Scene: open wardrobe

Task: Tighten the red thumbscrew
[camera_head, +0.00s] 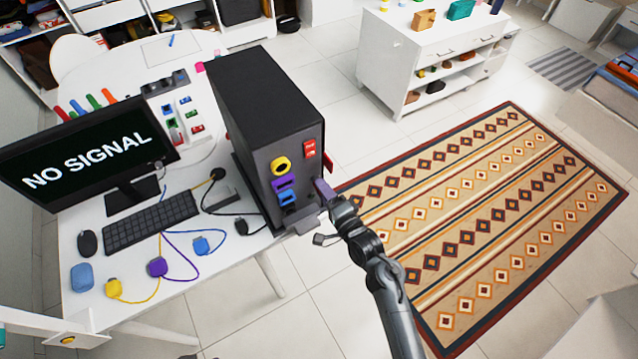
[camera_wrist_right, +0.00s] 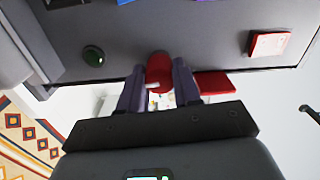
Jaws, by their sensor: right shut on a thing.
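The black computer tower (camera_head: 262,100) stands on the white desk. My right gripper (camera_head: 318,200) is at the lower right of its front face. In the right wrist view, the red thumbscrew (camera_wrist_right: 159,70) sits at the edge of the tower panel, between the two finger pads of my right gripper (camera_wrist_right: 160,84), which is shut on it. In the head view the thumbscrew is hidden or too small to make out. My left gripper is in neither view.
The tower has a red switch (camera_head: 310,149) and yellow, purple and blue ports. A monitor (camera_head: 85,150), keyboard (camera_head: 150,220) and loose cables with coloured plugs fill the desk's left. A patterned rug (camera_head: 490,220) lies on open floor at right.

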